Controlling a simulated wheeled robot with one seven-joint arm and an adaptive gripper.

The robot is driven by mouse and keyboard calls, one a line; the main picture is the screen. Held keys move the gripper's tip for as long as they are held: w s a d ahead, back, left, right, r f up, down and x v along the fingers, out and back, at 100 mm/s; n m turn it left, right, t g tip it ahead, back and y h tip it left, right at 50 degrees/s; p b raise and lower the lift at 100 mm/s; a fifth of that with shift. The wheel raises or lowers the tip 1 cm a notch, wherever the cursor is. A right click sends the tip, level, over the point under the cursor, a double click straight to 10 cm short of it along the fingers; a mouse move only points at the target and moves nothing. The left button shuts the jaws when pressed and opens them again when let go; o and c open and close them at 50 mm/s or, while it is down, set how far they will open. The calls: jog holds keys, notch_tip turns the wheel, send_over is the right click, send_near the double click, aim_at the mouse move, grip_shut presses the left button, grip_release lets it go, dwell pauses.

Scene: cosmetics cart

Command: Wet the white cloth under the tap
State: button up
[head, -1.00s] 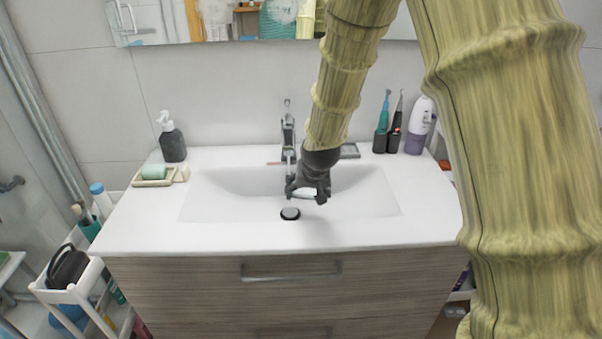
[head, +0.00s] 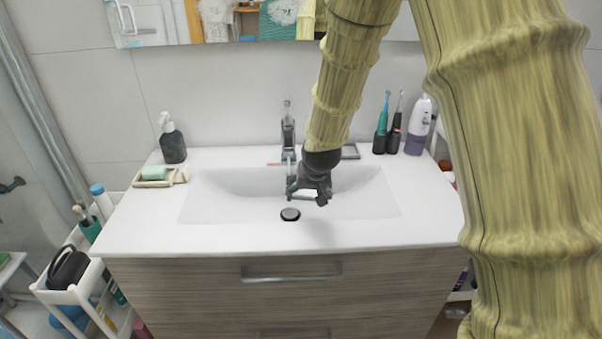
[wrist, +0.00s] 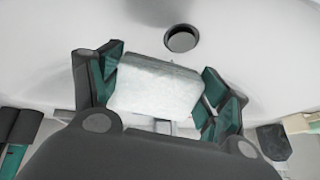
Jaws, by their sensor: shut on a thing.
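My gripper (head: 307,194) is over the sink basin, just in front of the tap (head: 288,135). In the wrist view my gripper (wrist: 160,92) has its green-padded fingers on both sides of the white cloth (wrist: 155,88), which looks like a folded, flat pad. The cloth is held between the fingers above the basin. In the head view only a small white strip of it shows between the fingers. The tap's spout is partly hidden by my gripper, and I cannot tell whether water is running.
The basin (head: 230,205) has a dark-rimmed drain (head: 290,214) in front of my gripper. A soap dispenser (head: 172,140) and a soap dish (head: 150,183) stand left. Electric toothbrushes (head: 381,135) and a white-and-purple bottle (head: 418,128) stand right. The front counter is clear.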

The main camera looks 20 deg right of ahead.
jog(key=shift+s+a+r+p, duration=0.1)
jog(key=shift+s+r+p, duration=0.75)
jog(key=shift+s, duration=0.25)
jog(key=shift+s+a+r+p, duration=0.1)
jog(key=shift+s+r+p, duration=0.5)
jog(key=shift+s+r, duration=0.4)
